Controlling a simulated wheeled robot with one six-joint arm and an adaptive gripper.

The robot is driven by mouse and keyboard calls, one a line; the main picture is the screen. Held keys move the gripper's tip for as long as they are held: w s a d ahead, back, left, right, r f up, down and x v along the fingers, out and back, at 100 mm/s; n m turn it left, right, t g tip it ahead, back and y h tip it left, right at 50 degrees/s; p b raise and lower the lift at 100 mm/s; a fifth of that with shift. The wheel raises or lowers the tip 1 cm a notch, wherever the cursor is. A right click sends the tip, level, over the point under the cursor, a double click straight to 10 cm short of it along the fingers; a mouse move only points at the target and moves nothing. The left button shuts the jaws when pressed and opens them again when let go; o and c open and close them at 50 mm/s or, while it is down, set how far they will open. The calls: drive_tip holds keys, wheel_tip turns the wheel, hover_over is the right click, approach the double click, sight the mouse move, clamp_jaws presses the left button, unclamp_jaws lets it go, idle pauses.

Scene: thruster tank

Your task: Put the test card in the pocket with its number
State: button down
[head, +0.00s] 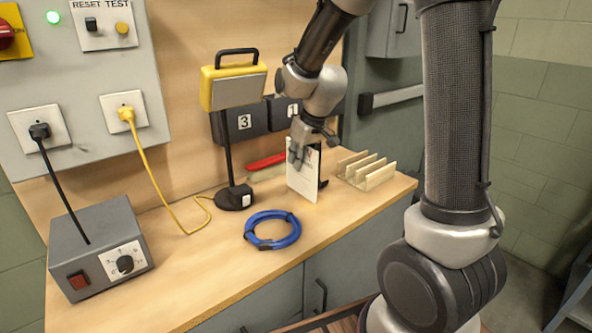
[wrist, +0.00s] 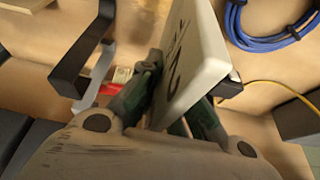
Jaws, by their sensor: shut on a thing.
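The white test card (head: 303,178) is upright in my gripper (head: 300,155), above or at the bench top beside the wooden rack; I cannot tell if its lower edge touches. My gripper is shut on the card's upper part. In the wrist view the card (wrist: 197,62) stands between my two fingers (wrist: 172,108), with dark printing on its face. The number looks like a 2 but is steeply angled. Dark pockets hang on the back panel: one marked 3 (head: 240,123) and one marked 1 (head: 285,112). My arm hides the panel farther right.
A slotted wooden rack (head: 366,172) stands right of the card. A blue cable coil (head: 272,231) lies in front. A yellow-topped lamp (head: 233,85) on a black stand is at left, near a red-handled tool (head: 266,161). A grey knob box (head: 98,250) sits far left.

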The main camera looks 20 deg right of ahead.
drive_tip(key=shift+f, duration=1.45)
drive_tip(key=shift+f, duration=0.1)
drive_tip(key=c, duration=1.6)
unclamp_jaws()
